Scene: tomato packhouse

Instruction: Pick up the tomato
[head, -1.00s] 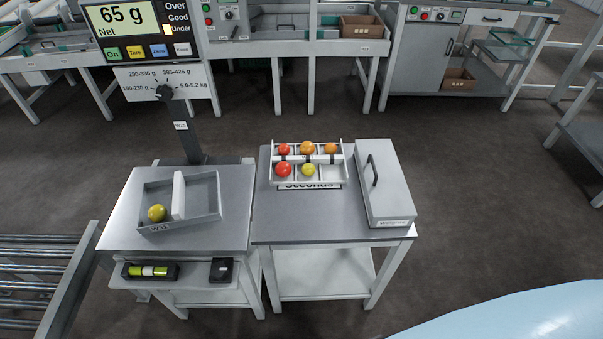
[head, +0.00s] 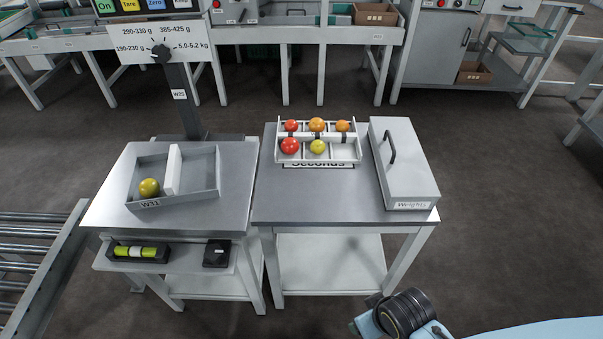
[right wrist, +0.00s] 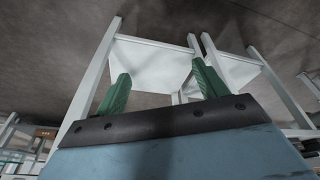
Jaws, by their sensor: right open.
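Several tomatoes are in view. A yellow-green tomato (head: 149,187) sits in the left compartment of the grey divided tray (head: 201,193) on the scale table. Red tomatoes (head: 289,146), orange tomatoes (head: 316,125) and another yellow-green tomato (head: 317,146) sit in the white compartment rack (head: 349,158) marked Seconds on the right table. My right gripper (right wrist: 160,92) shows in the right wrist view with its green fingers apart and nothing between them, below table height. In the head view only part of my right arm shows at the bottom. My left gripper is not in view.
A grey lidded box (head: 408,170) with a handle stands at the right of the right table (head: 330,211). A scale post (head: 183,100) rises behind the left table. A roller conveyor (head: 35,250) is at the left. The floor to the right is clear.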

